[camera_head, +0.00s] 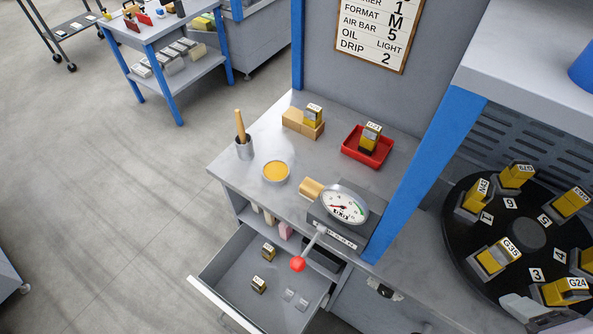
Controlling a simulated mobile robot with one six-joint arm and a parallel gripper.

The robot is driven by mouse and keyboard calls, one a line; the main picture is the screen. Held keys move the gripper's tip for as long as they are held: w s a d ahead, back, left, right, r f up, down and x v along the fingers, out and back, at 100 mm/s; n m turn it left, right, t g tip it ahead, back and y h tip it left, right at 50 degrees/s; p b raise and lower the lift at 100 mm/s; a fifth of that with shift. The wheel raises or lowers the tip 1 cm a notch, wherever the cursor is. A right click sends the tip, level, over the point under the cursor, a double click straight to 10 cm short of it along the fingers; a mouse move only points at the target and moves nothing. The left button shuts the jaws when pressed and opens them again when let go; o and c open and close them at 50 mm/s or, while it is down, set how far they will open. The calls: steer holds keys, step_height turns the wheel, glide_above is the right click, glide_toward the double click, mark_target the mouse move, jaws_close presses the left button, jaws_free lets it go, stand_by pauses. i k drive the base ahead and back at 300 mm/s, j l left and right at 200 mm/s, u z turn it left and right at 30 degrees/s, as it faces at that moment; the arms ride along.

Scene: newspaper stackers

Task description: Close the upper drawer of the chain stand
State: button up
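The chain stand (225,168) is a grey-topped cabinet in the middle of the head view. A grey drawer (232,273) under its top is pulled out toward the lower left, with its pale front edge (224,305) away from the cabinet. Inside lie two small dark-and-yellow labelled blocks (268,251) and two small grey pieces (288,294). The drawer's lower corner is cut off by the picture edge, and no other drawer can be made out. My gripper cannot be identified in this view.
A lever with a red ball (298,264) hangs over the drawer's right side, below a round gauge (344,204). A black turntable (470,265) is at right. Floor (100,220) at left is clear.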

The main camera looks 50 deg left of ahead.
mark_target(229, 274)
steer(key=u, duration=0.45)
steer(key=l+u, duration=0.1)
steer(key=u, duration=0.8)
steer(key=k+u, duration=0.1)
steer(key=u, duration=1.65)
steer(key=i+j+z, duration=0.1)
steer(key=i+j, duration=0.35)
